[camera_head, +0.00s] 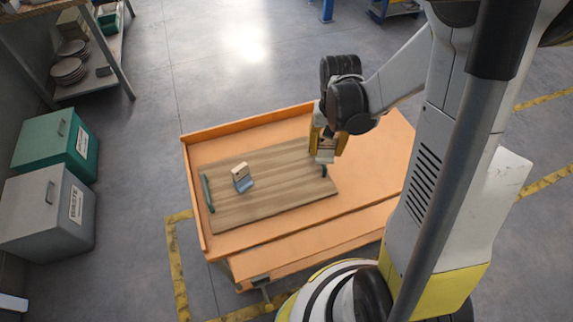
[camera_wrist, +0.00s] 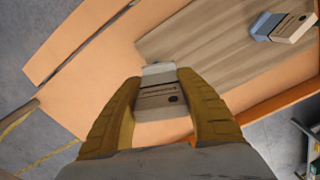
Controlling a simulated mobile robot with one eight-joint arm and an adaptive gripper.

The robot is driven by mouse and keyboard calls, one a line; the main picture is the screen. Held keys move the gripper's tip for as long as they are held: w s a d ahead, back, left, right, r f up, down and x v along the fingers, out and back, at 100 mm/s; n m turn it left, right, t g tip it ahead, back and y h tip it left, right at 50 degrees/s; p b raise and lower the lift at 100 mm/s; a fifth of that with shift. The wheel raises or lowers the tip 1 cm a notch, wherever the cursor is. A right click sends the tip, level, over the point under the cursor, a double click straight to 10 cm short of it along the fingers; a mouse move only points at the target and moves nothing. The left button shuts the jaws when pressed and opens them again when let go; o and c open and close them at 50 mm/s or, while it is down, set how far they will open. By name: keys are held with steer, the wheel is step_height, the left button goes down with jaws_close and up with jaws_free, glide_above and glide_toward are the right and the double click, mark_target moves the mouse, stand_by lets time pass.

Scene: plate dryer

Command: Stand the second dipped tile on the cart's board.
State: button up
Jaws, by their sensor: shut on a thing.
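My gripper (camera_head: 327,148) is shut on a tile (camera_head: 325,157) over the right end of the wooden board (camera_head: 262,205). In the wrist view the yellow fingers (camera_wrist: 160,95) grip the tile's two sides. That tile (camera_wrist: 160,98) is beige with dark marks, and its far end is pale grey-white. I cannot tell whether it touches the board. The other tile (camera_head: 241,172), cream above and blue-grey below, appears to stand on the board left of its middle. It also shows at the upper right of the wrist view (camera_wrist: 291,29).
The board has dark handles at its ends and lies on an orange cart (camera_head: 300,237) with raised edges. Bare board separates the two tiles. A green bin (camera_head: 55,142) and a grey bin (camera_head: 45,212) stand left of the cart. A shelf with plates (camera_head: 70,70) is at upper left.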

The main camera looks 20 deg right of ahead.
steer(key=w+a+f+b, duration=0.1)
steer(key=w+a+f, duration=0.1)
steer(key=a, duration=0.1)
steer(key=w+a+f+b, duration=0.2)
steer(key=a, duration=0.1)
steer(key=w+a+f+b, duration=0.1)
steer(key=w+a+f, duration=0.1)
steer(key=a+f, duration=0.1)
steer(key=shift+w+a, duration=0.1)
steer(key=shift+a, duration=0.2)
steer(key=shift+f+b, duration=1.1)
steer(key=shift+f, duration=0.85)
steer(key=shift+f, duration=0.2)
steer(key=o, duration=1.2)
steer(key=shift+r, duration=0.1)
